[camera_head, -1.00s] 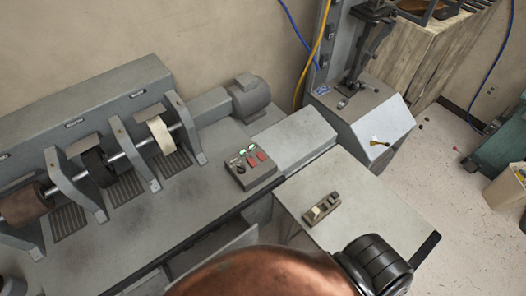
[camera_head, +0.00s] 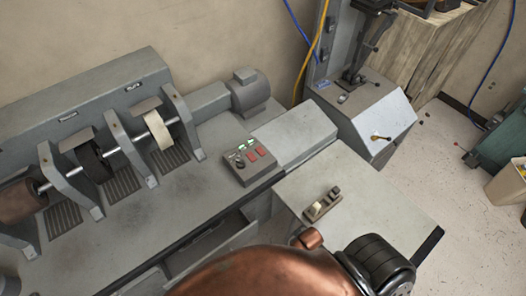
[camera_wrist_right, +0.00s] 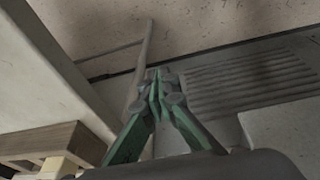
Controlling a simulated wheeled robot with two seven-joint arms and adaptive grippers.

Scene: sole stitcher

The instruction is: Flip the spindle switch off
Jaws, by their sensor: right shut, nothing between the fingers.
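A grey control box (camera_head: 249,164) with green and red buttons and a dark knob sits on the machine bench. I cannot read labels to tell which holds the spindle switch. My right gripper (camera_wrist_right: 158,88) shows in the right wrist view with its green fingers together and empty. No switch shows there. My left gripper is not in view.
The machine's wheels on a shaft (camera_head: 108,155) stand at left, with a motor (camera_head: 249,92) behind. A stitcher base (camera_head: 365,118) stands back right. My copper-coloured arm covers the bottom centre. The side table (camera_head: 375,205) is bare around the plate.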

